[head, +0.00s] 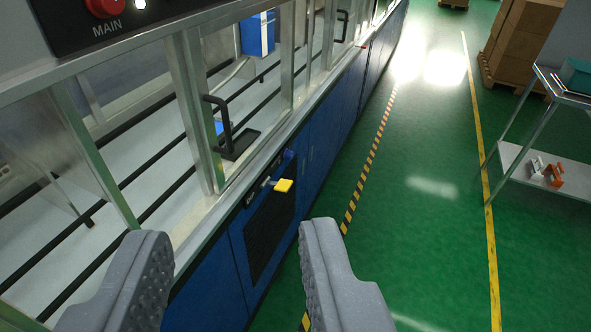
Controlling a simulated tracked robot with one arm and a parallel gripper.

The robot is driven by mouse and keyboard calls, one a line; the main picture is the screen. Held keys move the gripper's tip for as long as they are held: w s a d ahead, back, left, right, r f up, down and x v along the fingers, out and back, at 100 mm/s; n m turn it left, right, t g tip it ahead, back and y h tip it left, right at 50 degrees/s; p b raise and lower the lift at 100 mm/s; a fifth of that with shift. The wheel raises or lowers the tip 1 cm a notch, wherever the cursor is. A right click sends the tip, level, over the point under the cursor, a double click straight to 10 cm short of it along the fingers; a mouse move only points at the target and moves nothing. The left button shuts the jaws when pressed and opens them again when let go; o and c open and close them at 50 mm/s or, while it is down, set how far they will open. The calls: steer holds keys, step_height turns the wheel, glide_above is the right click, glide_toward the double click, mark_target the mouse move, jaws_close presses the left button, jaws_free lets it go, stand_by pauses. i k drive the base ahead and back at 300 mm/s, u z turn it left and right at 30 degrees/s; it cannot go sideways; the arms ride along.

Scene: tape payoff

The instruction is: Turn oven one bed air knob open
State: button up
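My gripper (235,265) is open and empty, its two grey ribbed fingers at the bottom of the head view. A yellow handle (283,185) on a short metal stem sticks out from the machine's blue front, above a dark grille panel. It lies beyond my fingertips, a little right of the middle between them, and nothing touches it. A small blue fitting (288,154) sits just behind it. I cannot read any label naming the oven one bed air knob.
The long machine (310,130) with framed windows and black door handles (222,125) runs along the left. A red button (104,6) marked MAIN is at top left. Green floor is clear to the right, up to a metal cart (520,160) and stacked boxes (520,35).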

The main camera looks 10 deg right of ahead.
mark_target(288, 154)
steer(key=k, duration=1.05)
steer(key=z, duration=0.65)
steer(key=i, duration=2.15)
steer(key=u, duration=0.85)
